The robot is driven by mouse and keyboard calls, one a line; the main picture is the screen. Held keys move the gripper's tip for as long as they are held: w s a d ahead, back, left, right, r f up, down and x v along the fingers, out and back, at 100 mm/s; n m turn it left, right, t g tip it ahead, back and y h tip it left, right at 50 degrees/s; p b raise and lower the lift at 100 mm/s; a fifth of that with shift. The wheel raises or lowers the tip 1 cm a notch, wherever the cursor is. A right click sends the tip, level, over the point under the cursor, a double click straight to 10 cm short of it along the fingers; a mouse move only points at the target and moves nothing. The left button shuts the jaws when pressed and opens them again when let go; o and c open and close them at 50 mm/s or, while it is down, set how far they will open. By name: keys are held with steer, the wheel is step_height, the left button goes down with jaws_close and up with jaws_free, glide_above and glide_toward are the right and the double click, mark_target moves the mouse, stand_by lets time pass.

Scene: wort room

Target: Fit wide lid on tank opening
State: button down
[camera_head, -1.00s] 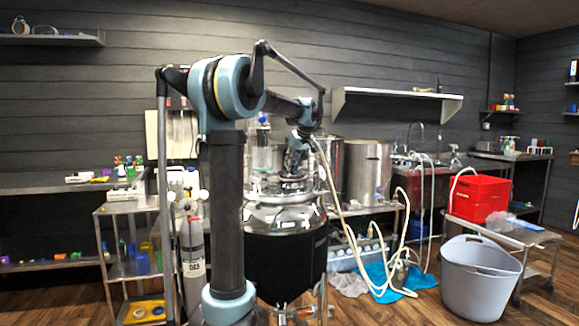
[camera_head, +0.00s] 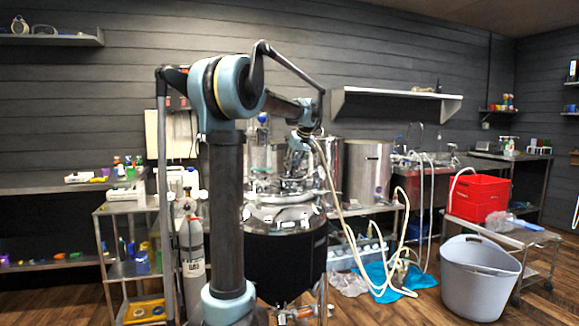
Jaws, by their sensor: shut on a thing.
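The tank (camera_head: 285,255) stands in the middle, with a dark body and a shiny metal domed top. My gripper (camera_head: 296,172) points down at the end of my arm, just over the tank's top. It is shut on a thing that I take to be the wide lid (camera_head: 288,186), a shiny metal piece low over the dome. Reflections blend the lid with the tank's top, and the opening is hidden. I cannot tell whether the lid touches the rim.
A gas cylinder (camera_head: 192,250) and a shelf cart (camera_head: 125,235) stand left of the tank. Steel pots (camera_head: 367,170) stand behind on a bench. Hoses (camera_head: 350,235) hang at the right. A grey tub (camera_head: 478,280) and a red crate (camera_head: 480,197) are further right.

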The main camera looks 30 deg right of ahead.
steer(key=shift+f, duration=0.35)
steer(key=c, duration=1.6)
jaws_free()
steer(key=v, duration=1.1)
